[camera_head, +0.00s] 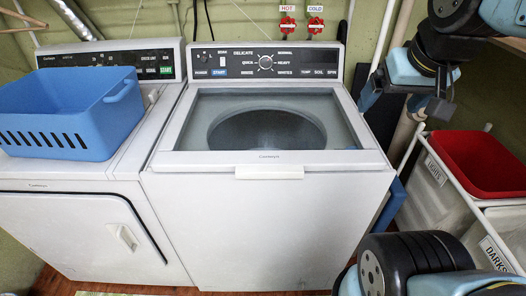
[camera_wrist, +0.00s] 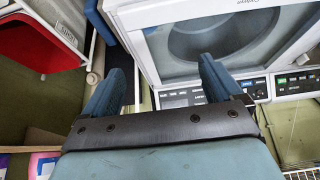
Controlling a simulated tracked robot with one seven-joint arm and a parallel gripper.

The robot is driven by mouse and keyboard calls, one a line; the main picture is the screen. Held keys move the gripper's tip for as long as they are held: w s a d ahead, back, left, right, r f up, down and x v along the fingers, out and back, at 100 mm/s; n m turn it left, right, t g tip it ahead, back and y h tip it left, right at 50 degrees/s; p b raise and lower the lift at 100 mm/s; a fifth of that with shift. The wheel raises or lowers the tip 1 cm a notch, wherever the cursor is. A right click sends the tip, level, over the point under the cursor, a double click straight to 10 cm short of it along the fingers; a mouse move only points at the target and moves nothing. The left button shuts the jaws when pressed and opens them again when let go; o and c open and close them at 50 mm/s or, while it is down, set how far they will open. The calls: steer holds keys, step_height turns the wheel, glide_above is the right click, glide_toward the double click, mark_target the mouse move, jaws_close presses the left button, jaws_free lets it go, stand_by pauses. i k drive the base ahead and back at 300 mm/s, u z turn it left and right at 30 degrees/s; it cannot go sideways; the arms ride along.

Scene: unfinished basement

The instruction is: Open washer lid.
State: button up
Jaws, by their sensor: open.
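The white top-loading washer (camera_head: 265,225) stands in the middle of the head view. Its lid (camera_head: 205,158) has a white frame and a clear window with the round drum showing beneath; it lies shut. A white handle (camera_head: 269,172) sticks out at the lid's front edge. My gripper (camera_head: 393,100) is at the upper right, beside the washer's rear right corner and apart from the lid. In the wrist view my gripper (camera_wrist: 162,66) has its two blue fingers spread with nothing between them. There the lid (camera_wrist: 160,66) shows upside down beyond the fingers, its handle out of view.
A dryer (camera_head: 75,225) stands left of the washer with a blue basket (camera_head: 60,115) on top. The control panel (camera_head: 265,62) rises behind the lid. A laundry sorter with a red bin (camera_head: 480,160) stands to the right. Pipes run behind. The space above the lid is clear.

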mark_target(284, 164)
steer(key=u, duration=1.15)
steer(key=k, duration=1.65)
steer(key=z, duration=0.55)
steer(key=i, duration=1)
steer(key=u, duration=0.05)
